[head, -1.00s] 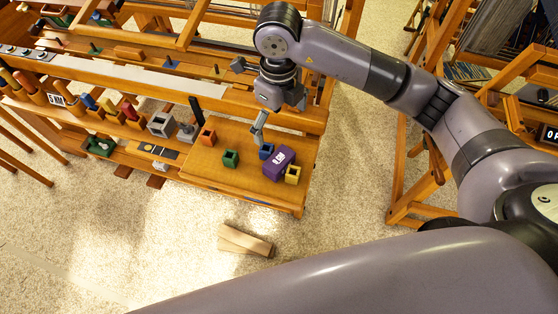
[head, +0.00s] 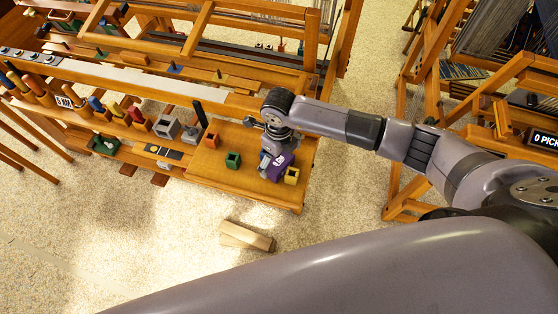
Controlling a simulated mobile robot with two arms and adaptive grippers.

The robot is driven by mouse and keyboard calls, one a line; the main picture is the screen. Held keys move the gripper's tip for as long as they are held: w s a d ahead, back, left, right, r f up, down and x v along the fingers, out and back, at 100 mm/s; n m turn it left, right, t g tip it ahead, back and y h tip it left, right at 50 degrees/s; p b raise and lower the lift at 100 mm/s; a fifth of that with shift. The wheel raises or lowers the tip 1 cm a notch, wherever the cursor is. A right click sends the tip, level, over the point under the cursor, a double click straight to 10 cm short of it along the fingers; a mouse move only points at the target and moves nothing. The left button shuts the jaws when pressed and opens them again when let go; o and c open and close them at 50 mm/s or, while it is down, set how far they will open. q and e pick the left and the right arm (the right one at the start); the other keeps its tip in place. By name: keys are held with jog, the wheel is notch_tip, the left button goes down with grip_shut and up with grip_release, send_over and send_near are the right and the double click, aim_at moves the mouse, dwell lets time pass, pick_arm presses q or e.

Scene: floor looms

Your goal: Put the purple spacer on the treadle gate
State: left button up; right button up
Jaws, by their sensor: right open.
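The purple spacer (head: 281,166) is a purple block with a white marking, near the right end of the wooden bench top (head: 230,178). My right gripper (head: 267,160) is open and pointing down at the spacer's left side, partly covering it. I cannot tell whether the fingers touch it. My left gripper is out of view. I cannot tell which part of the loom is the treadle gate.
A yellow block (head: 291,176) stands right beside the spacer. A green block (head: 233,160) and an orange block (head: 212,140) stand to the left. A dark post (head: 199,113) rises behind them. Wooden pieces (head: 246,236) lie on the carpet in front.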

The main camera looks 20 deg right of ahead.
jog(key=shift+f, duration=0.35)
jog(key=shift+c, duration=0.3)
jog(key=c, duration=1.2)
jog(key=shift+r, duration=0.1)
jog(key=shift+c, duration=0.2)
